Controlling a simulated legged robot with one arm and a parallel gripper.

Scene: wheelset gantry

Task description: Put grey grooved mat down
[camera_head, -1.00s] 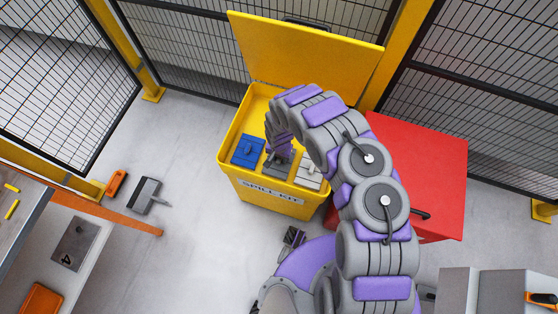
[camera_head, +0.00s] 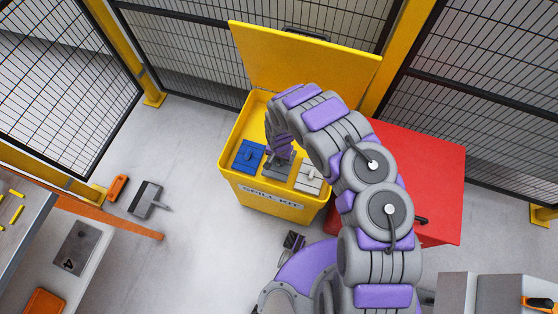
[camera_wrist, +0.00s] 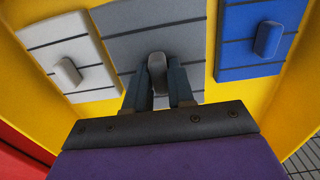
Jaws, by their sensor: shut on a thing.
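The grey grooved mat (camera_wrist: 130,38) lies between the white mat and the blue mat in the yellow spill kit bin. My gripper (camera_wrist: 160,85) is shut on the upright tab of the grey mat in the wrist view. In the head view the grey mat (camera_head: 277,169) shows below my gripper (camera_head: 279,152), partly covered by it. Whether the mat rests on the bin's inner surface or hangs just above it, I cannot tell.
The blue mat (camera_head: 248,156) and the white mat (camera_head: 309,178) lie on either side. The yellow bin (camera_head: 232,187) has its lid (camera_head: 305,60) open behind. A red cabinet (camera_head: 430,175) stands to the right. A dustpan-like tool (camera_head: 146,199) lies on the floor.

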